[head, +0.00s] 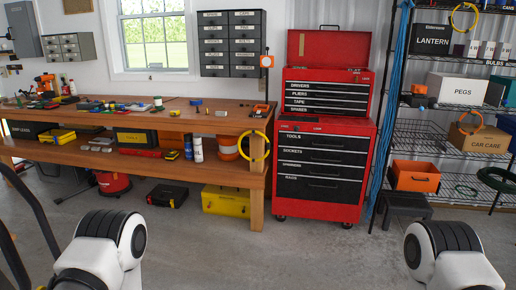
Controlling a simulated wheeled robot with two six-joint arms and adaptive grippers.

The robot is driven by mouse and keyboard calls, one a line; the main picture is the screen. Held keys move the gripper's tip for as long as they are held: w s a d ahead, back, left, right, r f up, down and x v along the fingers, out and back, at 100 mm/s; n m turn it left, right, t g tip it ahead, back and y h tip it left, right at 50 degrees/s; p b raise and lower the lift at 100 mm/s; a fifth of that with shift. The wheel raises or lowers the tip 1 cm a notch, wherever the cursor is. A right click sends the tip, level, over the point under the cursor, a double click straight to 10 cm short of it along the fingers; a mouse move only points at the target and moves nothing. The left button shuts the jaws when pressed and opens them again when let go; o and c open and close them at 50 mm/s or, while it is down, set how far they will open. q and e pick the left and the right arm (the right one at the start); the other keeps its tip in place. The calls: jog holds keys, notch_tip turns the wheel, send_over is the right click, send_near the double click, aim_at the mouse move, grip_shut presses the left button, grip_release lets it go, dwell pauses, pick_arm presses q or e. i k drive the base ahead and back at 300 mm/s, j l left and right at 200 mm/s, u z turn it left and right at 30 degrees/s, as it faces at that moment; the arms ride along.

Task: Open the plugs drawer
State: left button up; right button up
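A dark wall-mounted cabinet (230,43) with two columns of labelled drawers hangs right of the window; its drawers look shut. A smaller grey drawer unit (69,47) hangs on the wall at the far left, with its drawers also looking shut. The labels on both are too small to read, so I cannot tell which drawer is for plugs. Only rounded white and black links of my two arms show at the bottom left and bottom right. Neither gripper shows in the head view.
A wooden workbench (230,118) with scattered tools stands below the cabinets. A red tool chest (330,125) with its lid raised stands to its right, and wire shelving (421,132) stands at far right. Open grey concrete floor (285,255) lies in front.

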aim_at(205, 58)
jog(key=i+u, duration=0.1)
jog(key=i, duration=0.45)
jog(key=i+l+u, duration=0.15)
jog(key=i, duration=0.35)
jog(key=i+l+u, duration=0.1)
jog(key=i, duration=0.4)
jog(key=i+l+u, duration=0.15)
jog(key=i, duration=0.4)
jog(key=i+l+u, duration=0.1)
jog(key=i+l, duration=0.2)
jog(key=i, duration=0.2)
jog(key=i+l+u, duration=0.15)
jog(key=i+l, duration=0.15)
jog(key=i, duration=0.15)
